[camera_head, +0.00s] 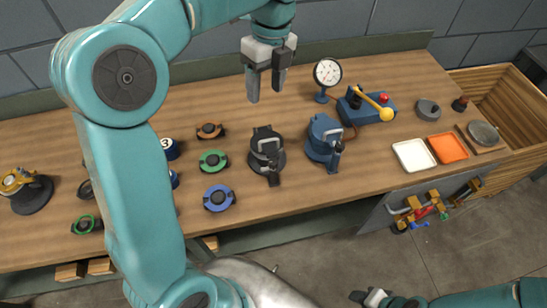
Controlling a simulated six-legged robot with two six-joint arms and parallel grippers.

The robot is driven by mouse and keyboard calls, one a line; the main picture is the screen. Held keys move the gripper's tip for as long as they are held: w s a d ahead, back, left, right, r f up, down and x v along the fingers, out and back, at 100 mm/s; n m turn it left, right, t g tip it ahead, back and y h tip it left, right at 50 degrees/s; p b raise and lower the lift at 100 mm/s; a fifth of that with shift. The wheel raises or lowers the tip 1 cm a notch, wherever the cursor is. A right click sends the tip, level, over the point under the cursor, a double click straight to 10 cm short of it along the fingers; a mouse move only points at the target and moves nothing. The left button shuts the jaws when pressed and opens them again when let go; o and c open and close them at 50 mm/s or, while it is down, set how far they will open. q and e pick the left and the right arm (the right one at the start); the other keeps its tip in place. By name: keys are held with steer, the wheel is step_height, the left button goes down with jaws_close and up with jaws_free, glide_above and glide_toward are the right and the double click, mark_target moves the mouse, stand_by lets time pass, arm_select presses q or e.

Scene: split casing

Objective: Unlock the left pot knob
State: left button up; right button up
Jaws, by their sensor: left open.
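My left gripper (266,94) hangs in the air above the back half of the bench, fingers down, open and empty. Below it in the picture stands a black pot-like casing (257,160) with a grey clamp loop (268,147) on its lid and a dark knob or tab (273,180) at its front. I cannot tell the knob's lock position. To its right is a similar blue casing (319,149) with a dark knob (337,150). The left gripper touches neither. My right gripper (372,298) is partly seen at the bottom edge, low and away from the bench.
Green (213,161), blue (219,198) and orange (209,130) ring parts lie left of the black casing. A gauge (327,75) and a blue box with a yellow lever (372,105) stand behind right. White (413,155) and orange (448,148) trays lie at right. My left arm hides part of the bench.

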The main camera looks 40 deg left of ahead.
arm_select(q)
step_height(320, 180, up, 11)
steer(key=w, duration=0.1)
steer(key=shift+w+d, duration=0.15)
steer(key=shift+w, duration=0.15)
steer(key=shift+s, duration=0.25)
